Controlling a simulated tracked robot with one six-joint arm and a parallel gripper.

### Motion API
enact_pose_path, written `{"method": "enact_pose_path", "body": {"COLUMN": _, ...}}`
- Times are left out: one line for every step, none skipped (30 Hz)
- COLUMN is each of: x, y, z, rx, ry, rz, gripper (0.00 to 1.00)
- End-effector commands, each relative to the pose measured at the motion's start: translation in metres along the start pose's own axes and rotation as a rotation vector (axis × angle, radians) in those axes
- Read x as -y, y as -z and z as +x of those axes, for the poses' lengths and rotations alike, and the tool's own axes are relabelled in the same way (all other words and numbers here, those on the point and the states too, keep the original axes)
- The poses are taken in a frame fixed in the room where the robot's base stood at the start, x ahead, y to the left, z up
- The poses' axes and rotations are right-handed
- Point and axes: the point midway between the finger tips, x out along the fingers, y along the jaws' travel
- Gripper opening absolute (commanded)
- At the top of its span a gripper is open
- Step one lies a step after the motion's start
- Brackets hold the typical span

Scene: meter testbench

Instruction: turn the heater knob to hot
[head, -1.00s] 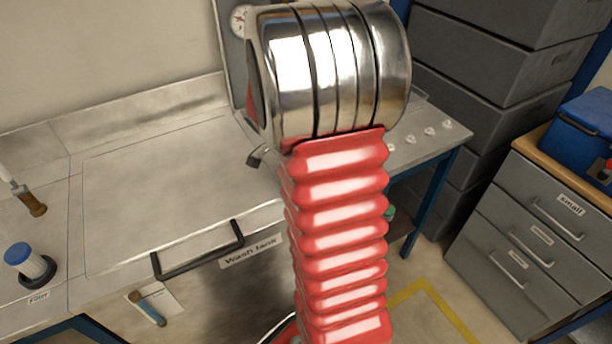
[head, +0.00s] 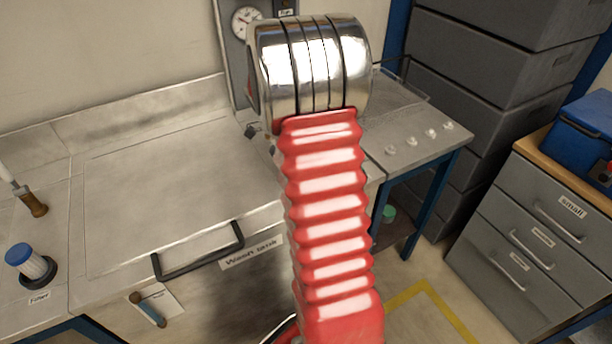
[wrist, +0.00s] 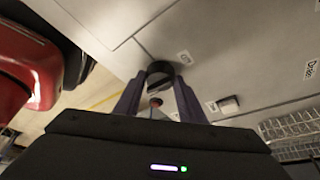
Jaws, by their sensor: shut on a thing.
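In the wrist view, my gripper (wrist: 157,82) has its two dark fingers around a dark round knob (wrist: 160,69) on a pale metal panel. The fingers are shut on it, one on each side. A small label beside the knob is too small to read, so I cannot confirm from it that this is the heater knob or which way hot lies. In the head view, my arm hides the gripper and the knob.
A second dark knob (wrist: 229,103) sits to the right, with a label near it. In the head view, a wash tank lid (head: 165,190) with a black handle (head: 200,255) lies left of my arm. Grey drawers (head: 530,235) stand at right.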

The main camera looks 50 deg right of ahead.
Motion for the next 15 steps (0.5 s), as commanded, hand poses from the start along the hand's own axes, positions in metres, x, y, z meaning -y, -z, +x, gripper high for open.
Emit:
{"method": "enact_pose_path", "body": {"x": -0.0007, "y": -0.0022, "z": 0.0009, "rx": 0.003, "ry": -0.007, "rz": 0.009, "gripper": 0.14}}
{"method": "enact_pose_path", "body": {"x": -0.0007, "y": -0.0023, "z": 0.0009, "rx": 0.004, "ry": -0.009, "rz": 0.015, "gripper": 0.14}}
{"method": "enact_pose_path", "body": {"x": -0.0006, "y": -0.0024, "z": 0.0009, "rx": 0.004, "ry": -0.012, "rz": 0.021, "gripper": 0.14}}
{"method": "enact_pose_path", "body": {"x": -0.0006, "y": -0.0024, "z": 0.0008, "rx": 0.004, "ry": -0.013, "rz": 0.024, "gripper": 0.14}}
{"method": "enact_pose_path", "body": {"x": -0.0006, "y": -0.0025, "z": 0.0008, "rx": 0.004, "ry": -0.014, "rz": 0.027, "gripper": 0.14}}
{"method": "enact_pose_path", "body": {"x": -0.0006, "y": -0.0025, "z": 0.0008, "rx": 0.004, "ry": -0.015, "rz": 0.029, "gripper": 0.14}}
{"method": "enact_pose_path", "body": {"x": -0.0006, "y": -0.0025, "z": 0.0008, "rx": 0.004, "ry": -0.015, "rz": 0.031, "gripper": 0.14}}
{"method": "enact_pose_path", "body": {"x": -0.0005, "y": -0.0024, "z": 0.0008, "rx": 0.004, "ry": -0.015, "rz": 0.031, "gripper": 0.14}}
{"method": "enact_pose_path", "body": {"x": -0.0006, "y": -0.0024, "z": 0.0008, "rx": 0.004, "ry": -0.015, "rz": 0.032, "gripper": 0.14}}
{"method": "enact_pose_path", "body": {"x": -0.0005, "y": -0.0024, "z": 0.0008, "rx": 0.004, "ry": -0.015, "rz": 0.032, "gripper": 0.14}}
{"method": "enact_pose_path", "body": {"x": -0.0005, "y": -0.0023, "z": 0.0008, "rx": 0.004, "ry": -0.015, "rz": 0.031, "gripper": 0.14}}
{"method": "enact_pose_path", "body": {"x": -0.0005, "y": -0.0023, "z": 0.0008, "rx": 0.004, "ry": -0.015, "rz": 0.031, "gripper": 0.14}}
{"method": "enact_pose_path", "body": {"x": -0.0005, "y": -0.0023, "z": 0.0008, "rx": 0.004, "ry": -0.015, "rz": 0.031, "gripper": 0.14}}
{"method": "enact_pose_path", "body": {"x": -0.0005, "y": -0.0023, "z": 0.0008, "rx": 0.004, "ry": -0.015, "rz": 0.031, "gripper": 0.14}}
{"method": "enact_pose_path", "body": {"x": -0.0005, "y": -0.0022, "z": 0.0008, "rx": 0.004, "ry": -0.015, "rz": 0.031, "gripper": 0.14}}
